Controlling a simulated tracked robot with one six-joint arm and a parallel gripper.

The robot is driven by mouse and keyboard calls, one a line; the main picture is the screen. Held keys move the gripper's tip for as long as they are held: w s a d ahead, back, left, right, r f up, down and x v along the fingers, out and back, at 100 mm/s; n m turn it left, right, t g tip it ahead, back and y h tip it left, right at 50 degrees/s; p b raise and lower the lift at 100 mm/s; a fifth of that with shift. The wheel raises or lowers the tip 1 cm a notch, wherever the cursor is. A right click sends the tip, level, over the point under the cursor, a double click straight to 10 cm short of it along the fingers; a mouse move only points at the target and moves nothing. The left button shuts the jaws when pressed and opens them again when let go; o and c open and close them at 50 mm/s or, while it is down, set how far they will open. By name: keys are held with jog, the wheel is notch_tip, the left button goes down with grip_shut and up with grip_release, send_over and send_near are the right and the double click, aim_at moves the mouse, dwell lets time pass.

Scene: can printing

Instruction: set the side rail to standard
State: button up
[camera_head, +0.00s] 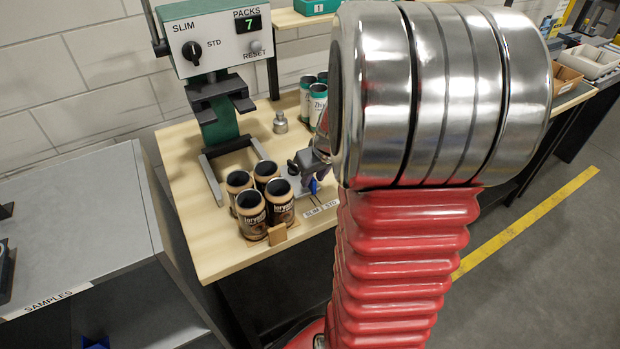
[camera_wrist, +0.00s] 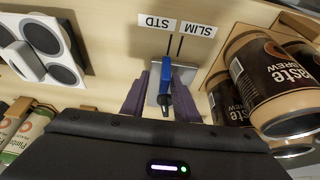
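The side rail's blue handle (camera_wrist: 167,80) stands on a grey metal plate (camera_wrist: 152,92) in the wrist view, beside two dark marks labelled STD (camera_wrist: 158,22) and SLIM (camera_wrist: 192,30). Its tip appears close to the left mark, on the STD side; the exact setting is hard to tell. My gripper (camera_wrist: 164,88) is open, its purple fingers on either side of the handle with gaps visible. In the head view the handle (camera_head: 313,186) shows blue below my gripper (camera_head: 308,166), which my arm partly hides, near the SLIM/STD label (camera_head: 321,208).
Several dark coffee cans (camera_head: 252,215) stand together just left of the rail on the wooden bench (camera_head: 215,255). Green cans (camera_head: 306,98) and a small metal bottle (camera_head: 280,122) stand behind.

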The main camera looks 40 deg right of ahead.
jog(key=shift+r, duration=0.1)
jog(key=v, duration=1.3)
jog(key=shift+s+r, duration=0.15)
jog(key=shift+r, duration=0.05)
jog(key=shift+m, duration=0.3)
